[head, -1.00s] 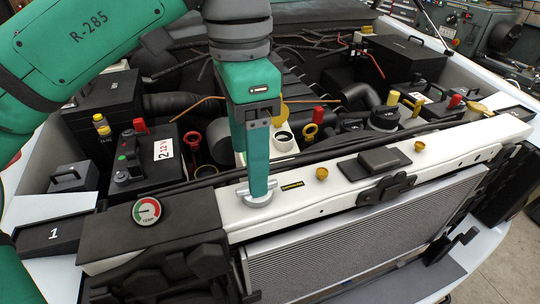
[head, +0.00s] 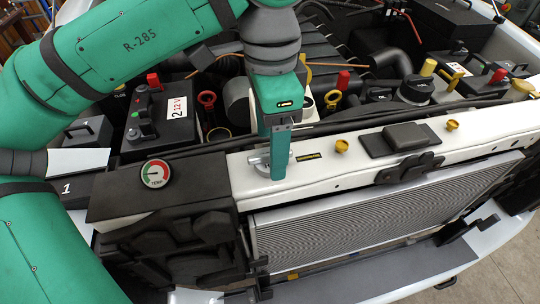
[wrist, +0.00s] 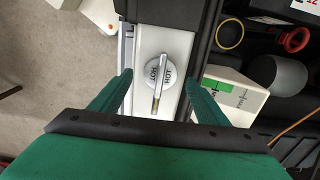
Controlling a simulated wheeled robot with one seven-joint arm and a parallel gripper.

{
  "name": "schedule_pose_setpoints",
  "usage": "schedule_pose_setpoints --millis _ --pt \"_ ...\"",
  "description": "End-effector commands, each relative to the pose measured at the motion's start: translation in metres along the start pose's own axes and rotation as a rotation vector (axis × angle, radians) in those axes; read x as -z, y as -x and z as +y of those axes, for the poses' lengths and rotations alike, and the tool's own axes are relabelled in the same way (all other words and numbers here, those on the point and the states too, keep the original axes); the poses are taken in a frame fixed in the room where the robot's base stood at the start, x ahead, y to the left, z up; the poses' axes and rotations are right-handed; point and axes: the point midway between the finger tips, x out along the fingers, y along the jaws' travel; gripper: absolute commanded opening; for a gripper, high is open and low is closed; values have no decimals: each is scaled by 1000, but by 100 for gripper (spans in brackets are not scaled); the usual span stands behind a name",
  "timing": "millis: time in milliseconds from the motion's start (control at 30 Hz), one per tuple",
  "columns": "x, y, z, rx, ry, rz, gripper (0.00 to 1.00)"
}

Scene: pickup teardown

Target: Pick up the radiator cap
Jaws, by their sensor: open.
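In the head view the cap (head: 257,160) is partly hidden behind my gripper (head: 278,176). In the wrist view my gripper (wrist: 160,80) is open, with one green finger on each side of the cap. The jaws are empty. I cannot tell how far the fingertips are above the crossmember.
A temperature gauge (head: 155,174) is left of the cap. Yellow knobs (head: 342,146) and a black latch block (head: 404,138) are to its right. The radiator (head: 380,208) is below in front. A battery (head: 160,112) and a white reservoir (wrist: 234,92) lie behind.

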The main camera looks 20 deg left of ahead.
Motion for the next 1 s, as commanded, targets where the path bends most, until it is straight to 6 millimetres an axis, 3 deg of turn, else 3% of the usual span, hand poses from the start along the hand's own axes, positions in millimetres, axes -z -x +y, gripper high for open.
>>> schedule_pose_setpoints --millis 200,467,667,1000 --pt "-1 -24 0 0 3 1 69" --pt "-1 -26 0 0 3 1 69" --pt "-1 -26 0 0 3 1 24" --pt "-1 -25 0 1 2 1 24"
